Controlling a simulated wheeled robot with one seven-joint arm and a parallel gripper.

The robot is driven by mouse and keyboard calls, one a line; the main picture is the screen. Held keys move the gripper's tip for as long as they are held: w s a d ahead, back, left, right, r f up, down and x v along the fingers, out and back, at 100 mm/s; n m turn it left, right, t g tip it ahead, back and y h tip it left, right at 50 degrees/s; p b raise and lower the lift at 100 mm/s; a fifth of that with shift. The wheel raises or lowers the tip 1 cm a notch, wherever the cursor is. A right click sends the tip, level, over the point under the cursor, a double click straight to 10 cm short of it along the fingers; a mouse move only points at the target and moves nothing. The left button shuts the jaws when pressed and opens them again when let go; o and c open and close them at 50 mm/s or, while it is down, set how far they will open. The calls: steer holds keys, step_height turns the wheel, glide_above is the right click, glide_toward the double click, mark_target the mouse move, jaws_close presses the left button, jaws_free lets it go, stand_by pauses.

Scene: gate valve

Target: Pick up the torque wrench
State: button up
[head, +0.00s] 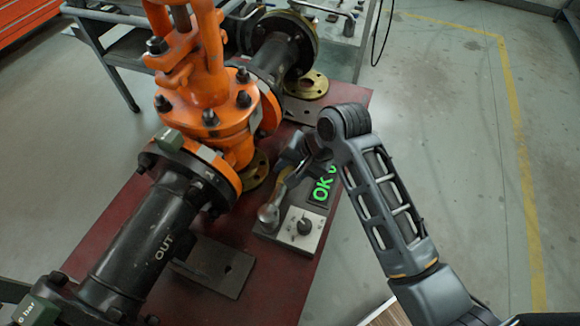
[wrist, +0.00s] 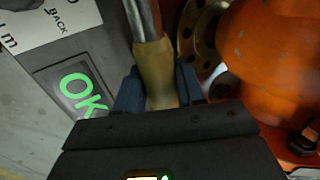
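The torque wrench (head: 268,214) has a round metal head and a tan handle. In the head view it lies along the valve side of the control box (head: 303,227), its head toward the front. In the wrist view its silver shaft and tan handle (wrist: 154,65) run down between the two dark fingers. My gripper (head: 291,163) is at the handle, and in the wrist view my gripper (wrist: 158,88) has a finger close against each side of it, seemingly shut on it. The handle's lower end is hidden by the gripper body. I cannot tell whether the wrench is clear of its support.
The orange gate valve (head: 228,120) stands close left of the gripper, with a black pipe (head: 140,245) marked OUT. A green OK display (head: 322,188) and a knob (head: 305,226) are on the box. The red base plate (head: 285,290) holds everything. Open floor lies to the right.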

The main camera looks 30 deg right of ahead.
jaws_close()
steer(key=shift+r, duration=0.1)
stand_by(0.5)
